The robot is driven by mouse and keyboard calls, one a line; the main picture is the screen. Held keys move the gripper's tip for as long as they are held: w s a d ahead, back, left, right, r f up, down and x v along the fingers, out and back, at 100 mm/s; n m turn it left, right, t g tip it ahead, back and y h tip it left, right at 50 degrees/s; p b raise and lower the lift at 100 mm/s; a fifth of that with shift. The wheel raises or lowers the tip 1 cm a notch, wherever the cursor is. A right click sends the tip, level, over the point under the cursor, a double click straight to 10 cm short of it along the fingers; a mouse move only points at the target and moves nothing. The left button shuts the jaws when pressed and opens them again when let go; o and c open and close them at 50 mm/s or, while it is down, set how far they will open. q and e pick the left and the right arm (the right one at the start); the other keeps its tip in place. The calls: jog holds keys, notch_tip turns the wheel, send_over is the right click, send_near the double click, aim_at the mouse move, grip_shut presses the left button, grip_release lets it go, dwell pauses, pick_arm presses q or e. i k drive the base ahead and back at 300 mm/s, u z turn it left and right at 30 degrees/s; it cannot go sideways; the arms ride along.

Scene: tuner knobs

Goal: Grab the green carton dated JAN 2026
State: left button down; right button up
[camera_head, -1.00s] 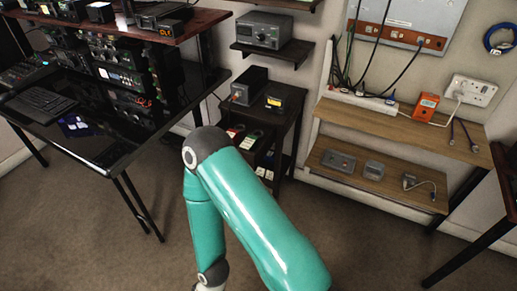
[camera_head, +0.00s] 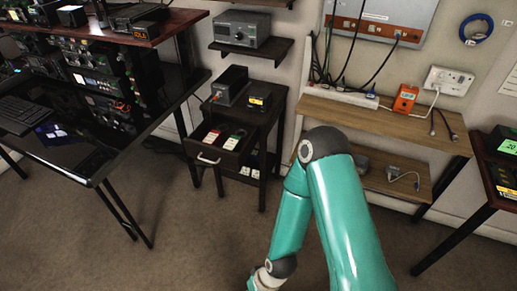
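A bright green box-like item (camera_head: 506,142) with dark print stands on the right-hand table, cut by the right edge; I cannot read a date on it. A green-and-white item (camera_head: 236,139) and a red-and-white item (camera_head: 214,139) lie in the open drawer (camera_head: 208,159) of the dark stand; their print is too small to read. A teal arm of mine rises from the bottom right and bends down, with its wrist at the bottom edge. Its gripper is below the frame. My other gripper is not in view.
The dark stand (camera_head: 260,122) carries a grey box (camera_head: 230,86) and a small black-and-yellow box (camera_head: 258,99). A glossy black desk (camera_head: 75,150) is at left. Wooden wall shelves (camera_head: 385,124) are behind my arm. The carpet (camera_head: 190,240) between desk and stand is clear.

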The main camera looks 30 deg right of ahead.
aim_at(234, 143)
jog(key=z, duration=0.15)
jog(key=i, duration=1)
jog(key=u, duration=0.05)
